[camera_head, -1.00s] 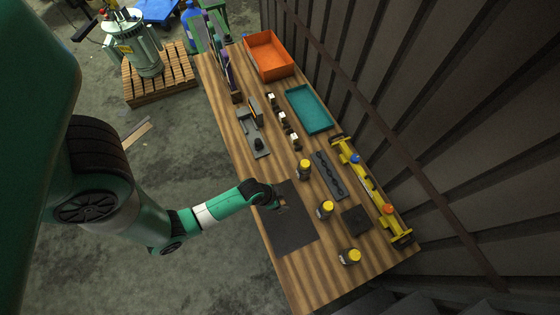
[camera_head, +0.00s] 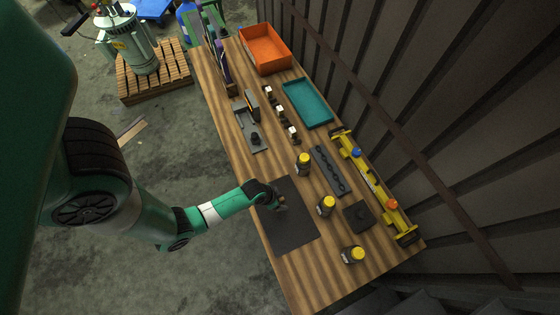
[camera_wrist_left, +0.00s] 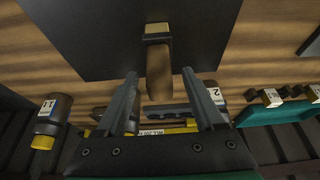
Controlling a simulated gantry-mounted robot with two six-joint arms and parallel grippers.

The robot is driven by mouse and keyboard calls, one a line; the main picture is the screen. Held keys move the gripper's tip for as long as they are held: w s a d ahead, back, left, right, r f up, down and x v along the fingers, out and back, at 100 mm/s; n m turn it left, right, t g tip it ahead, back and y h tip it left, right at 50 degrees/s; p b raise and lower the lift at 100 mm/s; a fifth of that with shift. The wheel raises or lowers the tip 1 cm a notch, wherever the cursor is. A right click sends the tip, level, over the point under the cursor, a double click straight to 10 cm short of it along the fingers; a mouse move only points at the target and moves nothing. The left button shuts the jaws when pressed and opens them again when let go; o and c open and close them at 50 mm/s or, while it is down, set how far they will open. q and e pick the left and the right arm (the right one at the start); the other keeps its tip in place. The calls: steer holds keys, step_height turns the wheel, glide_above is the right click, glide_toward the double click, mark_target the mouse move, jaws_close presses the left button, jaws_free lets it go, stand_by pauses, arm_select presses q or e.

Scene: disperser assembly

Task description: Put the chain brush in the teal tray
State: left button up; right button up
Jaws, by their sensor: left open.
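The chain brush (camera_wrist_left: 158,72), with a brown wooden handle and a brass-coloured end, is over the black mat in the left wrist view. The black mat (camera_head: 292,232) lies on the near left part of the table. My right gripper is not in view.
Several yellow-capped bottles (camera_head: 326,205) stand right of the mat. A dark strip with holes (camera_head: 329,172) and a yellow level-like tool (camera_head: 372,184) lie beyond them. An orange bin (camera_head: 265,48) is at the back. A grey fixture (camera_head: 251,135) stands at the left edge.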

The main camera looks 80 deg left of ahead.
arm_select(q)
jaws_close()
steer(key=shift+r, duration=0.1)
stand_by(0.4)
